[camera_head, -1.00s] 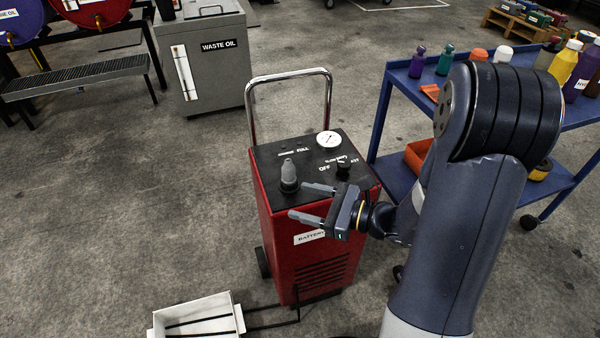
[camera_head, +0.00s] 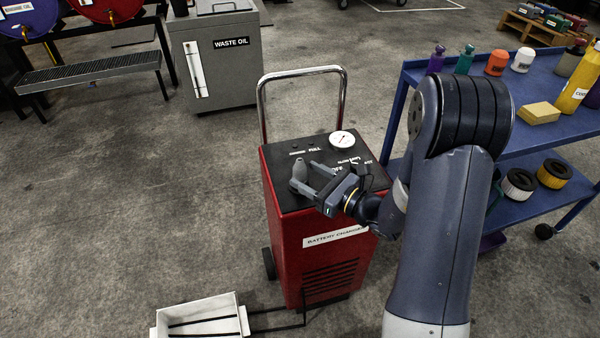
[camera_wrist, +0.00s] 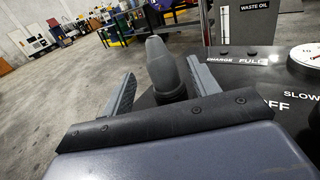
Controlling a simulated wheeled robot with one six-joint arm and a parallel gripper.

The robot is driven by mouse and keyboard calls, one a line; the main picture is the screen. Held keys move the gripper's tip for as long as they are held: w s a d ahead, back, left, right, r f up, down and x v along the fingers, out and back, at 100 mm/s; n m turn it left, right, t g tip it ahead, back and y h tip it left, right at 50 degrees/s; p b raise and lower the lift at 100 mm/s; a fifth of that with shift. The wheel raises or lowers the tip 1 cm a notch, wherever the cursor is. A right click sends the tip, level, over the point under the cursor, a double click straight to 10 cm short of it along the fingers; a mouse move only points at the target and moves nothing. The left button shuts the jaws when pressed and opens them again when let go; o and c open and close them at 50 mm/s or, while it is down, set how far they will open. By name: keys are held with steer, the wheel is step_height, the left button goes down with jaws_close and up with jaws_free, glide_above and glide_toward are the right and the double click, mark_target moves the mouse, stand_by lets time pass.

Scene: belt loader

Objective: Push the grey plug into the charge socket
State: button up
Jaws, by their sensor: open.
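The grey plug (camera_head: 299,171) stands upright at the left of the charger's black top panel. In the wrist view the plug (camera_wrist: 165,62) rises between the two fingers, with a gap visible on each side. My gripper (camera_head: 303,176) is open, its fingers reaching from the right to either side of the plug. In the wrist view my gripper (camera_wrist: 161,76) has its fingers spread around the plug. The red battery charger (camera_head: 318,262) stands on the floor with its chrome handle at the back. I cannot make out a charge socket in either view.
A gauge (camera_head: 342,140) and a dark knob on the charger's top lie close to my gripper. A blue cart (camera_head: 531,135) with bottles and cans is at the right. A grey waste oil cabinet (camera_head: 225,76) stands behind. A white tray (camera_head: 203,318) lies at the front left.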

mark_target(306, 174)
steer(key=x, duration=0.3)
steer(key=shift+w+f, duration=0.1)
steer(key=shift+w, duration=0.15)
steer(key=c, duration=1.1)
step_height(306, 174, up, 10)
steer(key=shift+r+p, duration=0.1)
steer(key=shift+p, duration=0.85)
